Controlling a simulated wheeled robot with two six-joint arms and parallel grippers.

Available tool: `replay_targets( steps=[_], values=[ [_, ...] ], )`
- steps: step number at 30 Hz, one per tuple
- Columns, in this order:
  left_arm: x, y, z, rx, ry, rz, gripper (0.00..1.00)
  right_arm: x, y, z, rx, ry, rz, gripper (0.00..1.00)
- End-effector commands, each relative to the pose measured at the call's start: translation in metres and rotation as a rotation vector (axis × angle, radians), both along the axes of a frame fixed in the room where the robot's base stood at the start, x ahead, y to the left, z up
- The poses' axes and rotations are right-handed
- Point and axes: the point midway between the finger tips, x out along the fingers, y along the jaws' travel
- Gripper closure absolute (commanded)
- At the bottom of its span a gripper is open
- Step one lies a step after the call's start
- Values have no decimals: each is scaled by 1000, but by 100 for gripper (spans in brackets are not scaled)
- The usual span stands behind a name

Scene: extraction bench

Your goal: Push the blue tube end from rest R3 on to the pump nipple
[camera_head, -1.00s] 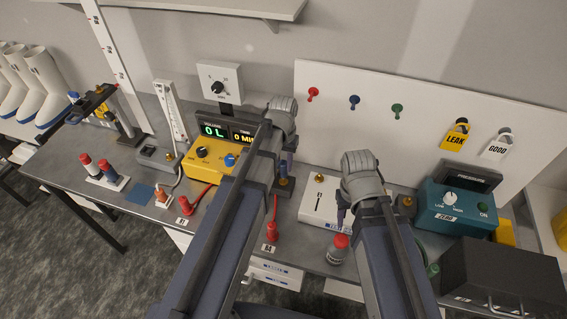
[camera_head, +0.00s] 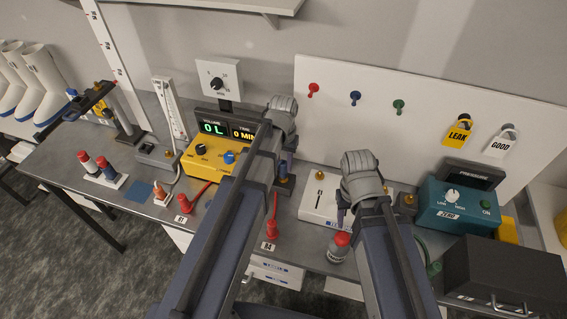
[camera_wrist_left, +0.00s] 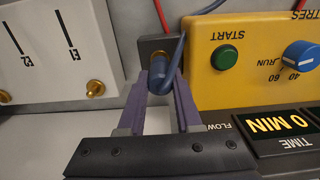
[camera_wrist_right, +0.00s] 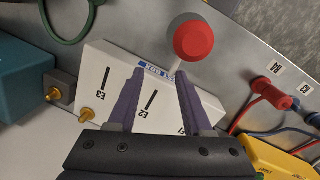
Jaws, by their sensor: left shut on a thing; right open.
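My left gripper (camera_wrist_left: 162,80) is shut on the blue tube end (camera_wrist_left: 158,74), and the blue tube rises from it toward the top of the left wrist view. In the head view the left gripper (camera_head: 289,160) is beside the pump. My right gripper (camera_wrist_right: 157,80) is open and empty, above the white box marked E1 to E3 (camera_wrist_right: 118,90).
Red tube ends (camera_head: 185,206) stand on front rests, one marked R4 (camera_head: 268,246). A teal pressure unit (camera_head: 455,207) and a dark box (camera_head: 505,270) fill the right side.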

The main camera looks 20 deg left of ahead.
Motion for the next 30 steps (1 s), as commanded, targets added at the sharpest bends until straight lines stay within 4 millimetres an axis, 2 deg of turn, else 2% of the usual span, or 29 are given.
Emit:
replay_targets(
  steps=[19, 20, 28, 30],
  values=[
    [0, 0, -17, 0, 0, 0, 100, 0, 0, -17, 0, 0, 0, 50],
    [0, 0, -15, 0, 0, 0, 63, 0, 0, -15, 0, 0, 0, 50],
    [0, 0, -15, 0, 0, 0, 33, 0, 0, -15, 0, 0, 0, 50],
    [0, 0, -15, 0, 0, 0, 32, 0, 0, -15, 0, 0, 0, 50]
  ],
)
